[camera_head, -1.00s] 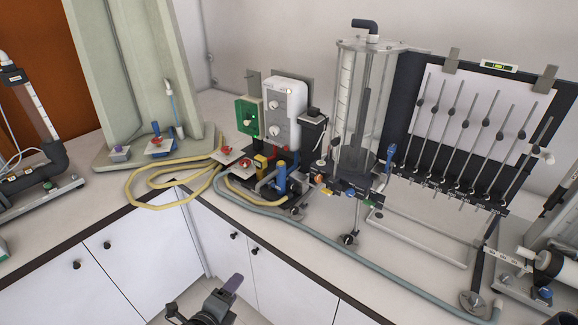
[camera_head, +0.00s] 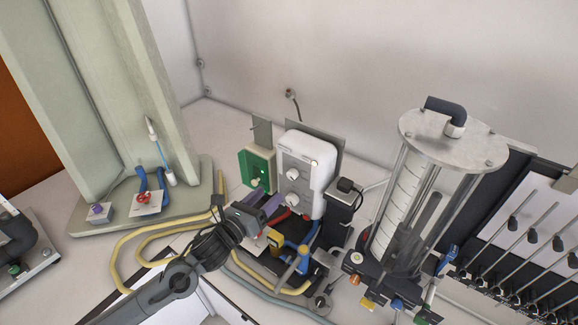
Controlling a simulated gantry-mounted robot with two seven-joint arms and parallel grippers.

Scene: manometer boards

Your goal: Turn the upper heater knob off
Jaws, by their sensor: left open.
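The heater unit (camera_head: 319,150) is a white rounded box with a grey front panel, standing at the back of the bench. Its upper knob (camera_head: 292,174) is a pale round dial and looks clear of the gripper. The lower knob (camera_head: 291,200) sits just below it. My left gripper (camera_head: 274,211) reaches in from the lower left, open, with its purplish fingers pointing toward the heater. The fingertips are below and left of the upper knob, close to the lower knob in the picture; contact cannot be told. My right gripper is out of view.
A green-fronted box (camera_head: 257,171) stands left of the heater. Blue, red and yellow fittings (camera_head: 290,255) crowd the bench below it. A black plug (camera_head: 345,186) and a clear cylinder (camera_head: 408,200) stand to the right. A yellow hose (camera_head: 125,252) loops at left.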

